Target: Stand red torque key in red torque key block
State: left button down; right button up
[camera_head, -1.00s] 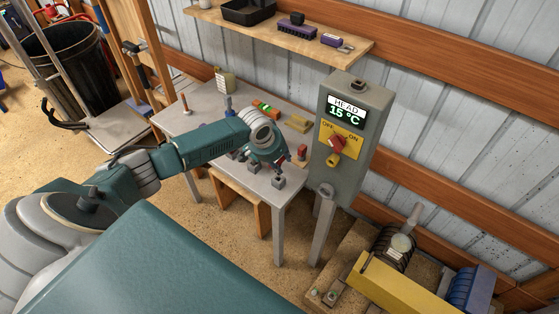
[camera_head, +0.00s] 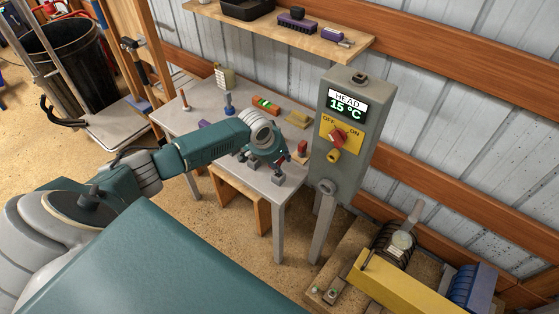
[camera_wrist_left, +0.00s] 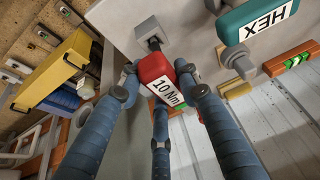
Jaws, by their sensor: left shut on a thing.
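My left gripper (camera_head: 274,160) is shut on the red torque key (camera_wrist_left: 155,68), whose red handle carries a white "10 Nm" label. In the left wrist view the fingers (camera_wrist_left: 160,90) surround the handle. The key's dark shaft points at a small grey block (camera_wrist_left: 151,36) on the table, and its tip is at the block's top. I cannot tell how deep it goes in. In the head view the grey block (camera_head: 278,179) is just below the gripper, near the table's front corner; the key is mostly hidden by the gripper. My right gripper is not in view.
A teal key marked HEX (camera_wrist_left: 262,22) stands close by. A grey control box (camera_head: 342,130) stands at the table's right edge.

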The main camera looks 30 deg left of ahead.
pick_arm(q)
jog(key=shift+f+b, duration=0.8)
jog(key=shift+f, duration=0.65)
jog(key=c, duration=1.2)
grip_release()
jog(key=shift+o, duration=0.2)
